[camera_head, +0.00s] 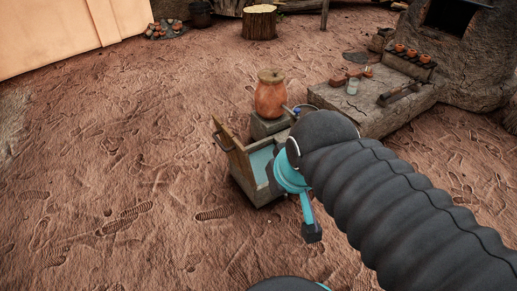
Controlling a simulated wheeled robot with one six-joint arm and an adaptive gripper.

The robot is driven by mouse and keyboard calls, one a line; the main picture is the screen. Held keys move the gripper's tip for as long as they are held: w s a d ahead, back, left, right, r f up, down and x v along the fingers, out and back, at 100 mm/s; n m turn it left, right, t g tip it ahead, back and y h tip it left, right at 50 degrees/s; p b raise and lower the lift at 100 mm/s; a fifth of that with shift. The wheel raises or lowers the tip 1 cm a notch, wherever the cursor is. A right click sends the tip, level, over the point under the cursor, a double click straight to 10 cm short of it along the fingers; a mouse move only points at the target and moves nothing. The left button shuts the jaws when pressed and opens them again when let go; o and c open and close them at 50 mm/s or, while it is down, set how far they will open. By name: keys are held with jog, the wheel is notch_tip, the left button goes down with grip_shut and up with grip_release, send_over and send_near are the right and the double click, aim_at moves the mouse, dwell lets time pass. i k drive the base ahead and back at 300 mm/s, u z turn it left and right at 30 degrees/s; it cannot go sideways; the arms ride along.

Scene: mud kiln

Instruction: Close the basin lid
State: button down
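The basin (245,187) is a grey box on the ground in the middle of the view, with a pale blue-green inside. Its wooden lid (236,155) stands raised and tilted at the basin's left side, with a dark handle (220,142) on its outer left face. My dark, ribbed arm comes in from the lower right and covers the basin's right side. My gripper (312,232) seems to be the dark tip below the teal part, right of the basin and apart from the lid. Its fingers cannot be made out.
An orange clay pot (270,97) stands on a block behind the basin. A low mud platform (375,110) with a glass jar and tools lies to the right, beside a kiln (480,60). A tree stump (259,24) is far back. The ground at left is clear.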

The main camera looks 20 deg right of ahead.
aim_at(230, 155)
jog(key=u, duration=0.55)
jog(key=k, duration=0.65)
jog(key=u, duration=0.55)
jog(key=i, duration=0.75)
jog(key=z, duration=0.95)
jog(key=i, duration=0.75)
jog(key=z, duration=0.8)
